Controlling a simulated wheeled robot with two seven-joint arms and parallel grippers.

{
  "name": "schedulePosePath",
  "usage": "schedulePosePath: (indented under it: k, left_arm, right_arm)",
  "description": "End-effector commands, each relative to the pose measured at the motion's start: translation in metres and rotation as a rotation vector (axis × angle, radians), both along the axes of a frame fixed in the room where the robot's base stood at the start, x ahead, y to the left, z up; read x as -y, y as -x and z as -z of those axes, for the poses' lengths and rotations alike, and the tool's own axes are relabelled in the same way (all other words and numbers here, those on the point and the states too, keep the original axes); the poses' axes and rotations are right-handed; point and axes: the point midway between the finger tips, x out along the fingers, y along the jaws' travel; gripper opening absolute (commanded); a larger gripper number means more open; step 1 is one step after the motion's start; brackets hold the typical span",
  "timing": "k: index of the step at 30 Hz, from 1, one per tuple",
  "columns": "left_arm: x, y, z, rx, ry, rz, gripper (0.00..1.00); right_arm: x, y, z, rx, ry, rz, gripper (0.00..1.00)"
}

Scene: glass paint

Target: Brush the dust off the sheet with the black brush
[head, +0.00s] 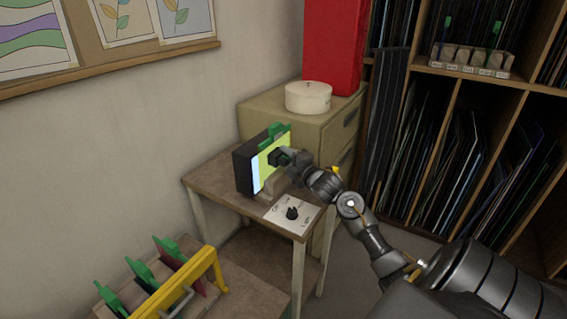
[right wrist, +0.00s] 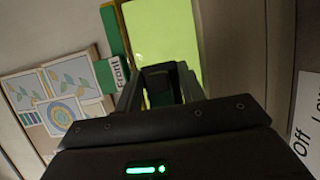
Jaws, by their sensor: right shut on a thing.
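The sheet (head: 272,158) is a yellow-green pane with a green clip (head: 272,133) along its top. It stands upright in front of a dark box on a small table; in the right wrist view the sheet (right wrist: 165,32) is ahead of my fingers. My right gripper (head: 281,158) is at the face of the sheet, shut on a dark thing, apparently the black brush (right wrist: 159,73). The brush is small and dark against the fingers, so I cannot tell whether it touches the sheet. No dust can be made out. My left gripper is out of view.
A knob (head: 292,213) on a white label card sits on the table (head: 218,178) near its front corner. A rack with a yellow bar (head: 190,283) and green-clipped panes stands at lower left. A cabinet (head: 262,113) with a round white tin is behind; filled shelves stand right.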

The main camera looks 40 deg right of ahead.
Motion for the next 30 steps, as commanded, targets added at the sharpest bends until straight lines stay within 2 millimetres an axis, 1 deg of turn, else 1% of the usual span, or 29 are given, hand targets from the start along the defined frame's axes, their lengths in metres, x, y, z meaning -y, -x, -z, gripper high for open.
schedulePosePath:
  k: [2, 8, 11, 21, 30]
  left_arm:
    - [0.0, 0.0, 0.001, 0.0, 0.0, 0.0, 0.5]
    - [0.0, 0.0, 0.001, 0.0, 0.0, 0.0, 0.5]
    - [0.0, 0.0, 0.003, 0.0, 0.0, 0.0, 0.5]
    - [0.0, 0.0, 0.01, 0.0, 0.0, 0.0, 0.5]
    - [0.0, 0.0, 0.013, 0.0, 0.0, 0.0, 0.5]
  right_arm:
    - [0.005, -0.001, 0.0, 0.0, 0.001, 0.0, 0.12]
    - [0.006, -0.002, 0.0, 0.0, 0.0, 0.0, 0.12]
    - [0.01, -0.003, 0.0, 0.0, 0.0, 0.0, 0.12]
    - [0.039, -0.009, 0.001, 0.0, 0.001, 0.0, 0.12]
    - [0.047, -0.012, 0.001, 0.0, 0.0, 0.0, 0.12]
